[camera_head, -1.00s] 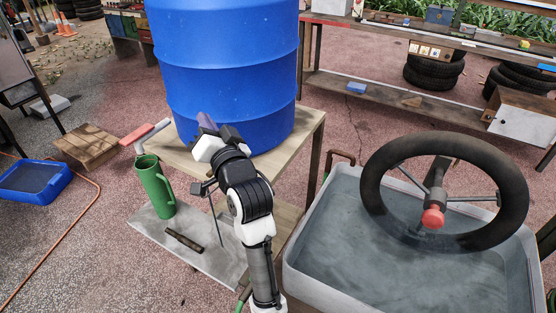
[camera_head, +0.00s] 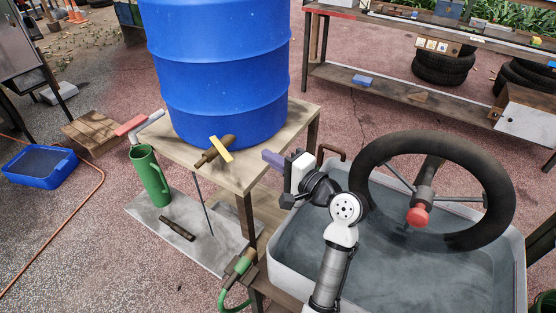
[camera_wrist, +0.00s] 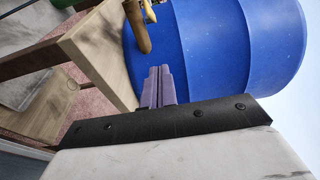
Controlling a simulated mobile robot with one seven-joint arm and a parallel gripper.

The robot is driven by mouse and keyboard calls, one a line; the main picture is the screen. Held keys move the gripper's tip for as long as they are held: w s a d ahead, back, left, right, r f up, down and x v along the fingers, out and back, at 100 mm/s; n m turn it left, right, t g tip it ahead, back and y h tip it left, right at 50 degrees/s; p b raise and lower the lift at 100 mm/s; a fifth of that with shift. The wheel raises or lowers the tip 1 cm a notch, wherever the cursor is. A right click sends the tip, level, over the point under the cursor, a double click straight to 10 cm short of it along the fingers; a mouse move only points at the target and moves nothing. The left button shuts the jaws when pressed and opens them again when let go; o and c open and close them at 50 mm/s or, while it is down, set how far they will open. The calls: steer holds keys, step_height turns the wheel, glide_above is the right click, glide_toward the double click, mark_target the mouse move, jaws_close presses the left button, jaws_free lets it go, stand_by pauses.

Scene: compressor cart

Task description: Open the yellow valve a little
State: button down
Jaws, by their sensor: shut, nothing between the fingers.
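The yellow valve (camera_head: 221,149) is a flat yellow lever on a brown spigot (camera_head: 213,155) low on the front of the blue barrel (camera_head: 225,75). My gripper (camera_head: 270,158) is to the right of the valve, apart from it, at about the height of the barrel's base. Its purple fingers are together and hold nothing. In the wrist view the fingers (camera_wrist: 158,85) point toward the barrel (camera_wrist: 205,50). The brown spigot (camera_wrist: 138,28) and part of the yellow lever (camera_wrist: 149,11) show beyond them at the top edge.
The barrel stands on a wooden table (camera_head: 188,158). A green jug (camera_head: 149,178) stands on a grey slab to the left. A grey basin (camera_head: 420,285) with a black steering wheel (camera_head: 372,168) above it is at the right. A green hose (camera_head: 238,270) is below the table.

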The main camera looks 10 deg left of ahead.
mark_target(221, 150)
steer(key=p+x, duration=0.1)
steer(key=x, duration=0.4)
steer(key=shift+w+a+r, duration=0.15)
steer(key=shift+a, duration=0.2)
steer(key=s+a+p, duration=0.1)
steer(key=s+a, duration=0.1)
steer(key=shift+s, duration=0.3)
steer(key=shift+s+a+p, duration=0.15)
steer(key=shift+a+p, duration=0.05)
steer(key=shift+p, duration=0.1)
steer(key=shift+s+a, duration=0.1)
steer(key=shift+s+a+p, duration=0.35)
steer(key=shift+s+a, duration=0.15)
steer(key=shift+s, duration=0.2)
steer(key=shift+w+d, duration=0.1)
steer(key=shift+w, duration=0.05)
